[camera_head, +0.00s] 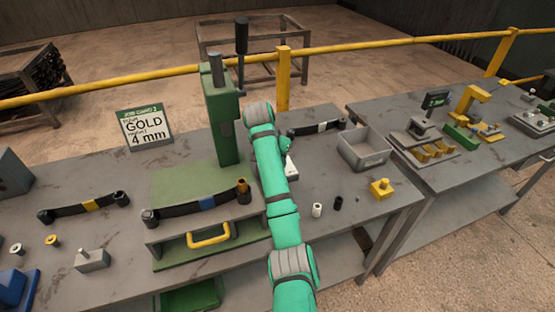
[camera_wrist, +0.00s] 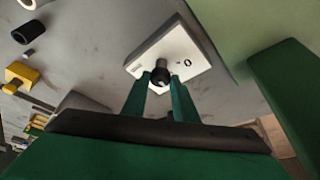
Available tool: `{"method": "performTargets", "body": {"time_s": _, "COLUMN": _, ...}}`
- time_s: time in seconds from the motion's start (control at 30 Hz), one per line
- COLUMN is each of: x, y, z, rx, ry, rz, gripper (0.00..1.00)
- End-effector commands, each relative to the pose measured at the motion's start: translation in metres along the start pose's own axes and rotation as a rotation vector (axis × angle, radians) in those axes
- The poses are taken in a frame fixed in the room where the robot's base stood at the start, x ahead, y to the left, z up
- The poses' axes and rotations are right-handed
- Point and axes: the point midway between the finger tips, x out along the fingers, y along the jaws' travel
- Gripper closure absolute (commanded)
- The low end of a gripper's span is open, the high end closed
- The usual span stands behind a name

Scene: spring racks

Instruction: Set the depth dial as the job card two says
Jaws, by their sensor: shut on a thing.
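The depth dial (camera_wrist: 180,50) is a white plate with a round black knob (camera_wrist: 160,75) and a printed 0 to the right of the knob. My gripper (camera_wrist: 161,85) has its two green fingers on either side of the knob and is shut on it. In the head view, only a bit of the white dial plate (camera_head: 291,167) shows behind my arm; the knob and fingertips are hidden there. The job card (camera_head: 144,128) stands at the back left, with a green header, and reads GOLD and 4 mm. Its small lines are hard to read.
The green press (camera_head: 222,120) with its black lever rises left of my arm. A grey bin (camera_head: 364,157), a yellow block (camera_head: 381,188) and small white and black cylinders lie to the right. A strip with a blue band (camera_head: 207,203) lies across the press's front.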

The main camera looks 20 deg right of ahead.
Motion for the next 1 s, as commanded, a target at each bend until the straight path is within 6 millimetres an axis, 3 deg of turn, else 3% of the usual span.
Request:
{"method": "performTargets", "body": {"time_s": 0.2, "x": 0.0, "y": 0.001, "z": 0.0, "rx": 0.0, "ry": 0.0, "rz": 0.0, "gripper": 0.96}}
{"method": "performTargets", "body": {"time_s": 0.23, "x": 0.0, "y": 0.0, "z": 0.0, "rx": 0.0, "ry": 0.0, "rz": 0.0, "gripper": 0.69}}
{"method": "performTargets", "body": {"time_s": 0.3, "x": 0.0, "y": 0.0, "z": -0.001, "rx": 0.0, "ry": 0.001, "rz": 0.0, "gripper": 0.55}}
{"method": "performTargets", "body": {"time_s": 0.67, "x": -0.004, "y": 0.0, "z": -0.001, "rx": -0.001, "ry": 0.002, "rz": -0.002, "gripper": 0.55}}
{"method": "performTargets", "body": {"time_s": 1.0, "x": -0.055, "y": -0.002, "z": -0.001, "rx": 0.0, "ry": 0.004, "rz": -0.006, "gripper": 0.55}}
